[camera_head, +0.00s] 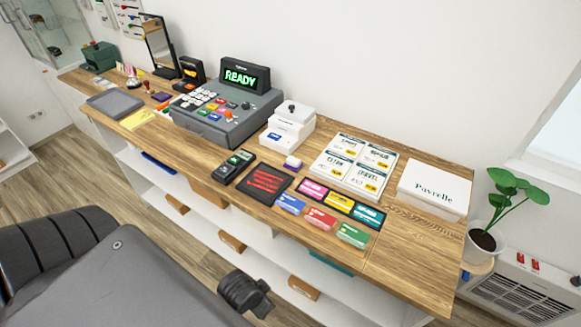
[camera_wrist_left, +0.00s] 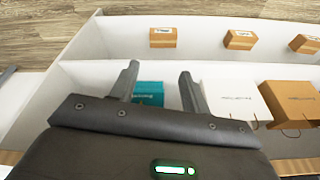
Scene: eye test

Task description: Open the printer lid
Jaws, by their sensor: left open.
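A small white device (camera_head: 290,126), which looks like the printer, stands on the wooden counter right of the cash register. It has a dark round knob on top and a blue label on its front. Its top part appears to be down on the body. It is not visible in the left wrist view. My left gripper (camera_wrist_left: 159,69) is open, its two dark fingers apart with nothing between them. It faces the white shelves, with a teal box (camera_wrist_left: 149,92) beyond the fingers, and is away from the printer. My right gripper is not identifiable in either view.
The grey cash register (camera_head: 228,116) stands left of the printer. A price board (camera_head: 353,165), a white box (camera_head: 434,188) and a plant (camera_head: 484,240) are to the right.

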